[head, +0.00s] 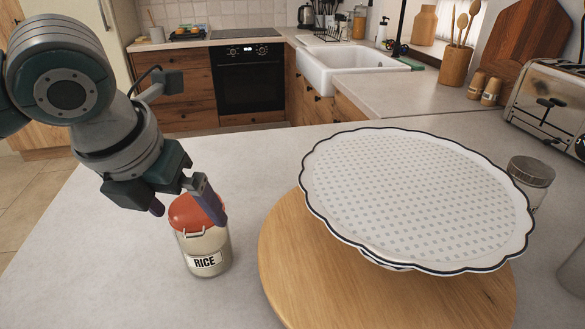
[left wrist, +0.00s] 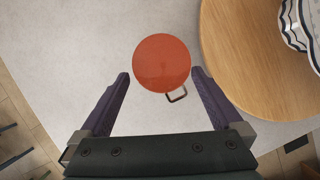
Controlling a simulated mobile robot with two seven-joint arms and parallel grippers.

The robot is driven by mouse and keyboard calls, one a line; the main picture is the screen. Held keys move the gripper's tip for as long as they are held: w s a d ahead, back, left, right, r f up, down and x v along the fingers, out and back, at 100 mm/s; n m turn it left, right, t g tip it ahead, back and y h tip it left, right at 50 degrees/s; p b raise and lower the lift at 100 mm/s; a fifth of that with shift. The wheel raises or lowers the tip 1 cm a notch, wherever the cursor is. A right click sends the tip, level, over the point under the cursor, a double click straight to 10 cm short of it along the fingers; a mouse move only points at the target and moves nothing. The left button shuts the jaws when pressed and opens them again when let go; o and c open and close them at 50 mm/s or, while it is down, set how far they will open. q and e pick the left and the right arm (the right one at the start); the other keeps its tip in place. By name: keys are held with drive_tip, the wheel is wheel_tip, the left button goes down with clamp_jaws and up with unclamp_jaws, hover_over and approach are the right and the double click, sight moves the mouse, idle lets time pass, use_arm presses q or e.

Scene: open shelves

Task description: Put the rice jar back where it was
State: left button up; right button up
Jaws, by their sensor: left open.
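The rice jar (head: 204,250) is a clear jar with an orange-red lid and a RICE label. It stands upright on the grey counter, left of a round wooden board. My left gripper (head: 190,213) is above and around the lid, with one finger in front of it at the right. In the left wrist view the lid (left wrist: 162,62) lies just beyond and between the open fingertips (left wrist: 159,74). A metal clasp shows at the lid's near edge. My right gripper is not in view.
The round wooden board (head: 285,270) carries a large white scalloped plate (head: 415,195) close to the right of the jar. A glass jar (head: 530,178) and a toaster (head: 550,105) stand farther right. The counter (head: 100,260) left of the jar is clear.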

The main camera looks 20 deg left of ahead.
use_arm(q)
drive_tip(key=x, duration=0.5)
drive_tip(key=s+b+x, duration=0.1)
drive_tip(key=x, duration=0.2)
drive_tip(key=shift+w+d+f, duration=0.1)
drive_tip(key=shift+d+f, duration=0.15)
drive_tip(key=shift+f, duration=0.05)
clamp_jaws()
idle(0.4)
